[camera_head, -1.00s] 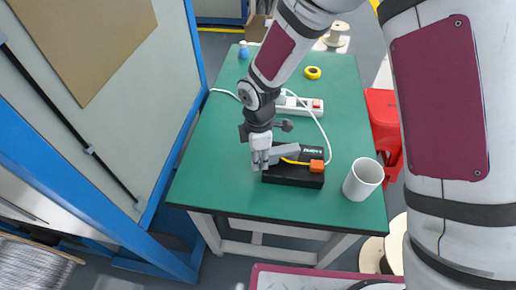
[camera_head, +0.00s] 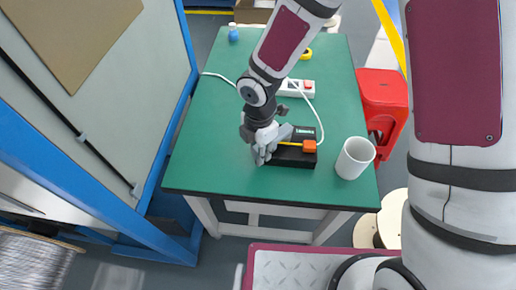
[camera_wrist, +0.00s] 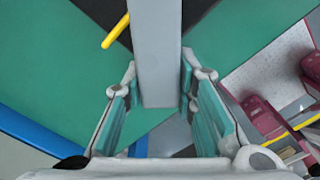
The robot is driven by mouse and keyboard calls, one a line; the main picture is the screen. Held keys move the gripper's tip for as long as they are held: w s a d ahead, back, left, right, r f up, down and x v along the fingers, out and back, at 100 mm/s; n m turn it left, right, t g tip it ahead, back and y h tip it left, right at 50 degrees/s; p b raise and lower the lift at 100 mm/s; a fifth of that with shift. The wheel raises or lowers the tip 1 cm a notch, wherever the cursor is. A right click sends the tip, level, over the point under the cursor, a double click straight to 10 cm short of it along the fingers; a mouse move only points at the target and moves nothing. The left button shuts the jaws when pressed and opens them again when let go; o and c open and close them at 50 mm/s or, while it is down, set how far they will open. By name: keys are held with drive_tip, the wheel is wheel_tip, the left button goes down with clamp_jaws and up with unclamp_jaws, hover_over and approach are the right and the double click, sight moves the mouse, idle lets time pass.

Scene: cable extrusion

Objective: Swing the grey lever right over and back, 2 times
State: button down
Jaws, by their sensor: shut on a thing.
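The grey lever (camera_wrist: 157,45) runs between my two fingers in the wrist view, with its end between the pads. My gripper (camera_wrist: 158,85) is shut on it. In the head view, my gripper (camera_head: 263,153) is at the left end of the black box (camera_head: 290,160) and hides most of the lever, so its exact angle is hard to tell. The box carries an orange block (camera_head: 309,146) at its right end and a thin yellow rod (camera_head: 289,143). The rod's yellow end also shows left of the lever in the wrist view (camera_wrist: 116,30).
The box rests on a green table (camera_head: 215,150). A white cup (camera_head: 354,158) stands right of it. Behind are a white power strip (camera_head: 297,88) with a cable, yellow tape (camera_head: 305,54) and a blue bottle (camera_head: 233,33). A red stool (camera_head: 383,98) stands right of the table.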

drive_tip(key=shift+s+d, duration=0.1)
drive_tip(key=shift+d, duration=0.05)
drive_tip(key=c, duration=1.3)
unclamp_jaws()
drive_tip(key=shift+r, duration=0.3)
wheel_tip(320, 180, up, 11)
drive_tip(key=shift+r, duration=0.2)
